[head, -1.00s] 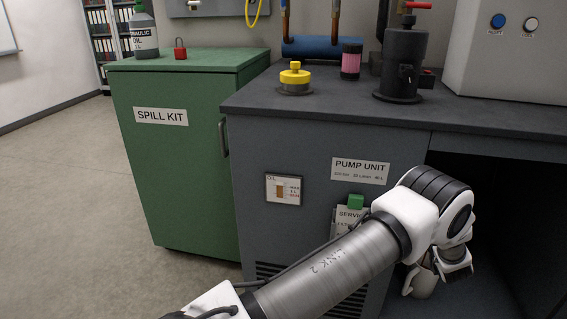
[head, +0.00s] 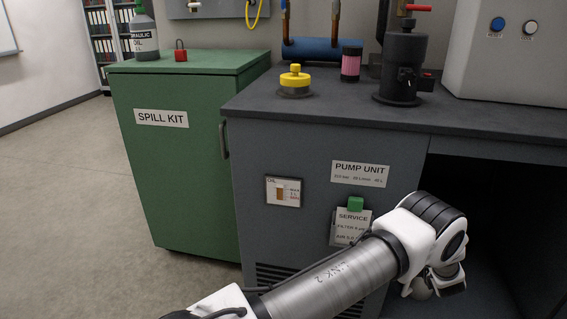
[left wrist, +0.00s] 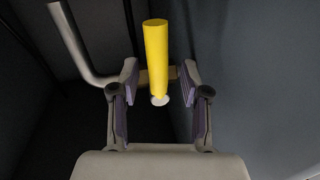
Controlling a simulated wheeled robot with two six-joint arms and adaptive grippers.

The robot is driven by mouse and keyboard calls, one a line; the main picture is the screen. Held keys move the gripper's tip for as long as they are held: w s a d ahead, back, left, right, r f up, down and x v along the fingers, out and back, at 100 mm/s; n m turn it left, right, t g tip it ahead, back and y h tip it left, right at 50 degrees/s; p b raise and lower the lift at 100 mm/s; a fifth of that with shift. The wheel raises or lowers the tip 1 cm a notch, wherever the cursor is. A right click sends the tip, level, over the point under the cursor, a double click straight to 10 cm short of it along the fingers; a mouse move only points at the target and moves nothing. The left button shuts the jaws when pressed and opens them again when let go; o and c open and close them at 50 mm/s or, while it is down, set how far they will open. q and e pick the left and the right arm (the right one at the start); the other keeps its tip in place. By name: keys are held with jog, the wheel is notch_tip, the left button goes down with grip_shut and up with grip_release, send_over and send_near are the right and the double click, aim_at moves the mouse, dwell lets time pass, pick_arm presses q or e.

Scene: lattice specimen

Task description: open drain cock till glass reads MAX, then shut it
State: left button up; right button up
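The drain cock's yellow lever (left wrist: 156,55) stands upright in the left wrist view, with a pale round end below it. A bent grey pipe (left wrist: 75,45) is to its left. My left gripper (left wrist: 158,78) is open, its fingers on either side of the lever with a gap on both sides. In the head view my left arm reaches into the dark recess at the right, and its fingers and the cock are hidden. The oil glass (head: 283,191) on the cabinet front shows brown oil beside small marks; its exact level is too small to read. My right gripper is out of view.
The pump unit cabinet (head: 300,228) carries a service tag (head: 352,226) under a green clip, close to my arm. Its top holds a yellow-capped filler (head: 295,80), a pink jar (head: 351,62) and a black pump (head: 403,68). A green spill kit cabinet (head: 180,170) stands left.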

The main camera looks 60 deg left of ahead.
pick_arm(q)
jog(key=v, duration=1.2)
jog(key=shift+f, duration=0.15)
